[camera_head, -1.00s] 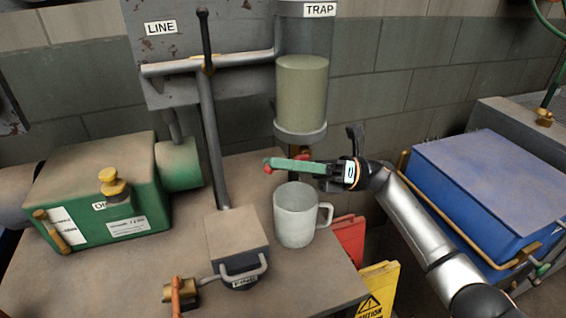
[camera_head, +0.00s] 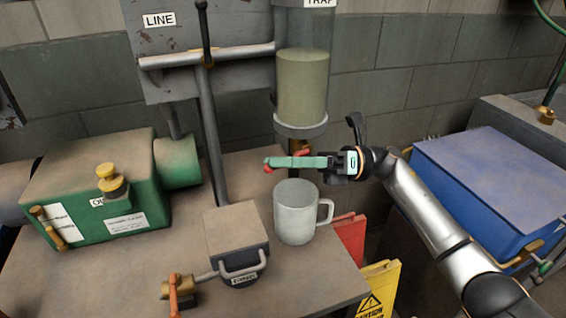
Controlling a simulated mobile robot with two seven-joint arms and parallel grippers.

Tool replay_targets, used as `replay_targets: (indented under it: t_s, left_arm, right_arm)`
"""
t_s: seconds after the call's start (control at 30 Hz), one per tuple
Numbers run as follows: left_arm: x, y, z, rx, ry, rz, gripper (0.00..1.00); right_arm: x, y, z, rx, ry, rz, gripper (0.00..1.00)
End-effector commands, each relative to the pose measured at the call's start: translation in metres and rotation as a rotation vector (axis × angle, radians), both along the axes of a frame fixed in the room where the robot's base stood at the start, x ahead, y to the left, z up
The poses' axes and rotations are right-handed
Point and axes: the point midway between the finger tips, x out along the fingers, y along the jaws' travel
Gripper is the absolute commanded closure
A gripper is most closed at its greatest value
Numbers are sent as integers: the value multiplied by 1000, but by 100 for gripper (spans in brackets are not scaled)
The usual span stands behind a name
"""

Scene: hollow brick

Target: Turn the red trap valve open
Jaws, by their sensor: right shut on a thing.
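The glass trap (camera_head: 301,85) hangs at the back centre with murky liquid in it. Its brass valve (camera_head: 296,144) is below, with a red handle (camera_head: 300,153) partly hidden behind my right gripper. My right gripper (camera_head: 276,162) reaches in from the right, its long green fingers pointing left. It is shut on the red handle, whose red also shows at the fingertips. The exact grip is hard to see. A grey mug (camera_head: 296,217) stands upright on the bench just below the fingers. My left gripper is not in view.
The bench (camera_head: 130,270) holds a green pump (camera_head: 95,190) at left and a grey block (camera_head: 236,227) with a brass valve (camera_head: 180,288) at the front. A blue box (camera_head: 490,185) and a yellow caution sign (camera_head: 379,285) are at right.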

Motion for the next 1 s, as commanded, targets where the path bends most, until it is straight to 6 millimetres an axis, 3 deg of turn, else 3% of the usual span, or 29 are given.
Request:
replay_targets:
  t_s: [0.2,0.5,1.0]
  left_arm:
    - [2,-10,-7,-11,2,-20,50]
    - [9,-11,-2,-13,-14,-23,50]
    - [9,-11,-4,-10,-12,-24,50]
  right_arm:
    - [0,-2,-8,-157,-57,2,100]
    - [1,-5,-15,-344,-115,2,100]
    - [2,-8,-21,-454,-148,4,100]
